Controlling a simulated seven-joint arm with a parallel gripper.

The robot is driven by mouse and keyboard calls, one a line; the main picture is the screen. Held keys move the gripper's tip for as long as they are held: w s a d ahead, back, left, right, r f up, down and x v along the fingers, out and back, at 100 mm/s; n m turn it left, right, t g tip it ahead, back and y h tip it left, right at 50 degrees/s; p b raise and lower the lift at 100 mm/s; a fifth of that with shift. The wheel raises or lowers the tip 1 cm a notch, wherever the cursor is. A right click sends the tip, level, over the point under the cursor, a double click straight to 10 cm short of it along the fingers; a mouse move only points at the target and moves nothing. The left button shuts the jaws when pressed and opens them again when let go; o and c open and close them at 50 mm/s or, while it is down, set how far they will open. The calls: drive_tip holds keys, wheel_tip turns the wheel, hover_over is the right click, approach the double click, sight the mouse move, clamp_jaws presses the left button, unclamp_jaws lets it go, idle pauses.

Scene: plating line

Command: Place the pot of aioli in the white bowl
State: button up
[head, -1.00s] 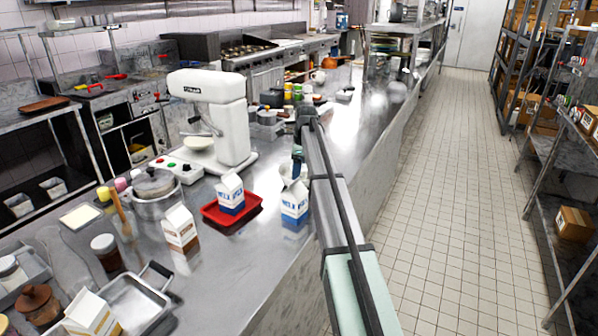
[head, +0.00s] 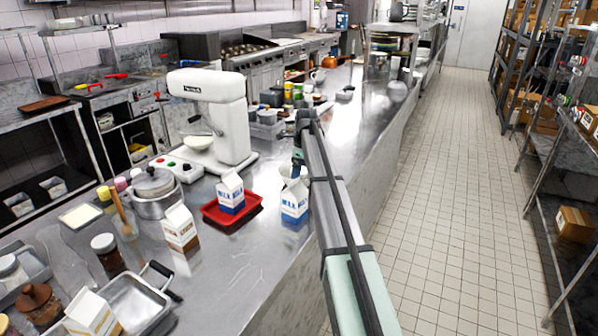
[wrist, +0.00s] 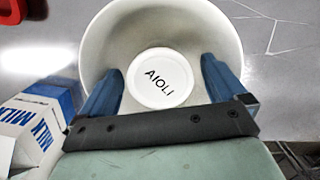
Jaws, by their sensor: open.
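The pot of aioli (wrist: 160,78) shows its round white lid, marked AIOLI, in the wrist view. It appears inside the white bowl (wrist: 232,32), whose rim surrounds it. My gripper (wrist: 163,66) is open, with one blue finger on each side of the pot and both fingers reaching over the bowl. Whether the fingers touch the pot is unclear. In the head view, the bowl (head: 288,171) is partly hidden by my arm and a milk carton, and the pot cannot be made out there.
A blue-and-white milk carton (head: 294,200) stands close to the bowl. A red tray (head: 222,219) with another milk carton (head: 231,190) is to its left, and the white mixer (head: 232,130) stands behind. Bare steel counter (head: 255,252) lies in front.

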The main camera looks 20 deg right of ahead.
sight(303, 170)
wheel_tip(303, 170, up, 12)
drive_tip(key=d, duration=0.1)
drive_tip(key=shift+s+d, duration=0.15)
drive_tip(key=shift+s, duration=0.2)
idle(0.4)
